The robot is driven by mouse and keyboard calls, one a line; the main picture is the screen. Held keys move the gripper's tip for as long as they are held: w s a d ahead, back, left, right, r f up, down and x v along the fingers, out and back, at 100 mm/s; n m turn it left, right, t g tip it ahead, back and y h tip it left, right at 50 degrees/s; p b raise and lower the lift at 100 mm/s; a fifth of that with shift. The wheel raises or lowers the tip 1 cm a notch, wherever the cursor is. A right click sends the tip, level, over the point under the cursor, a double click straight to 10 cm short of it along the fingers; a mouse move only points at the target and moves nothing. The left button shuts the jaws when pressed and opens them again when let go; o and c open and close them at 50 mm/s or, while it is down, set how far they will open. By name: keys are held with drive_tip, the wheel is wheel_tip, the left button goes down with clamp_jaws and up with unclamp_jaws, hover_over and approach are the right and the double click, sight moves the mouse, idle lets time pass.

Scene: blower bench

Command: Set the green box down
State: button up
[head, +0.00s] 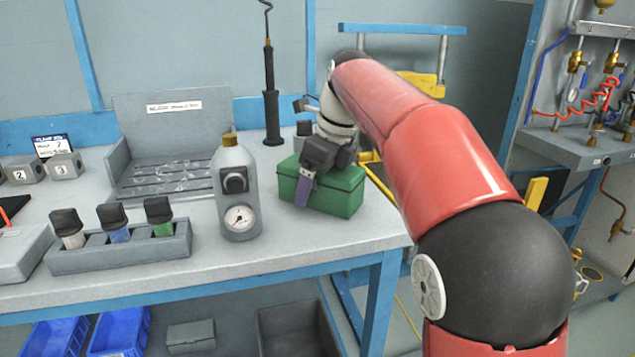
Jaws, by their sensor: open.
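The green box (345,194) rests on the grey bench top (285,250) near its right end. My red arm reaches in from the right and my gripper (302,188) is at the box's top and left front. One finger shows in front of the box's near face; the other finger is hard to make out. The gripper is open. My gripper hides part of the box's lid and left side, and I cannot tell whether it touches the box.
A grey bottle with a dial (239,190) stands just left of the box. A black upright tool (271,105) stands behind. A rack of capped vials (120,245) and a grey tray (165,178) lie further left. The bench's right edge is close to the box.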

drive_tip(key=p+v, duration=0.2)
drive_tip(key=v, duration=0.8)
drive_tip(key=shift+v, duration=1.05)
drive_tip(key=s+d+f+n+t+h, duration=0.1)
drive_tip(key=s+d+f+n, duration=0.3)
drive_tip(key=s+d+n, duration=0.15)
drive_tip(key=s+d+f+n+t, duration=0.1)
drive_tip(key=s+d+f+n, duration=0.25)
drive_tip(key=s+n, duration=0.3)
drive_tip(key=s+d+f+n+t+h, duration=0.2)
drive_tip(key=s+d+f+n, duration=0.2)
drive_tip(key=s+f+n, duration=0.7)
wheel_tip(320, 180, down, 4)
drive_tip(key=shift+s+f+n, duration=0.15)
drive_tip(key=shift+s+n, duration=0.25)
drive_tip(key=shift+s, duration=0.7)
